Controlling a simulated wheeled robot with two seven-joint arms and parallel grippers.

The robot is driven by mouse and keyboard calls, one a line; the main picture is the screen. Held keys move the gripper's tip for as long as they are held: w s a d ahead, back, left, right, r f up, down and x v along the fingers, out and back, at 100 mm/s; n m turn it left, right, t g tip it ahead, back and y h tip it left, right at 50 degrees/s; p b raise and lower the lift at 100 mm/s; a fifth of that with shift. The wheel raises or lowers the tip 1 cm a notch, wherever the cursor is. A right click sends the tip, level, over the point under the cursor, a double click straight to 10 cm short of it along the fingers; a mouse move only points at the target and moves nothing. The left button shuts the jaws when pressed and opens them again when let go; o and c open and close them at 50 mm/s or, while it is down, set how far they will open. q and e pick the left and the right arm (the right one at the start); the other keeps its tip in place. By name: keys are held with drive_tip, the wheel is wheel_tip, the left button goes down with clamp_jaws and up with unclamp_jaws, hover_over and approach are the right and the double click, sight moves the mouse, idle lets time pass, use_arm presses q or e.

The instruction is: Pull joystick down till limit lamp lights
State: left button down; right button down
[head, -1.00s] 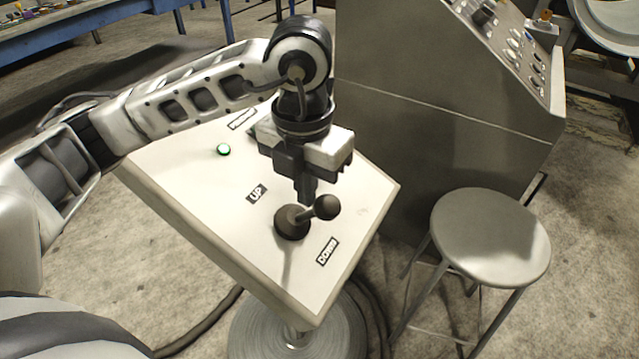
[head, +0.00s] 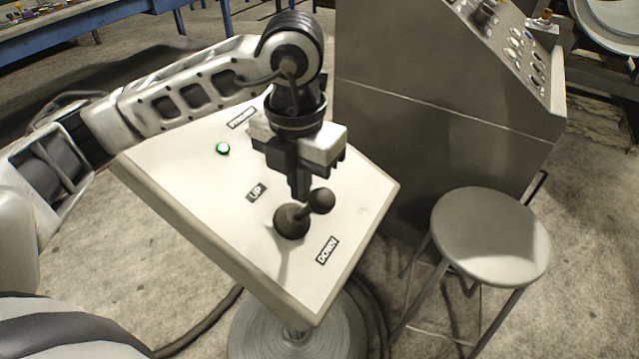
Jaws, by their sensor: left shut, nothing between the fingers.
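The joystick (head: 291,222) is a black lever with a ball knob (head: 321,201) on a white tilted panel (head: 205,215). It stands between the UP label (head: 256,193) and the DOWN label (head: 327,250), its knob to the right of its base. My left gripper (head: 301,194) is shut and empty, its fingertips right by the knob on the UP side; I cannot tell whether they touch. A small round lamp (head: 222,149) on the panel looks green; I cannot read which lamp it is. My arm and gripper hide part of the upper panel. My right gripper is not in view.
A grey stool (head: 490,236) stands close to the panel's right. A large grey console (head: 440,130) with buttons is behind it. The panel's round ribbed foot (head: 255,335) and cables are on the floor. A blue bench (head: 100,35) is far back left.

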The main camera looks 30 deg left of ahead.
use_arm(q)
drive_tip(key=a, duration=0.2)
drive_tip(key=shift+w+a+f+b, duration=0.1)
drive_tip(key=shift+a+f+b, duration=0.05)
drive_tip(key=shift+a+b, duration=0.2)
drive_tip(key=shift+a, duration=0.4)
wheel_tip(320, 180, up, 8)
drive_tip(key=p, duration=0.5)
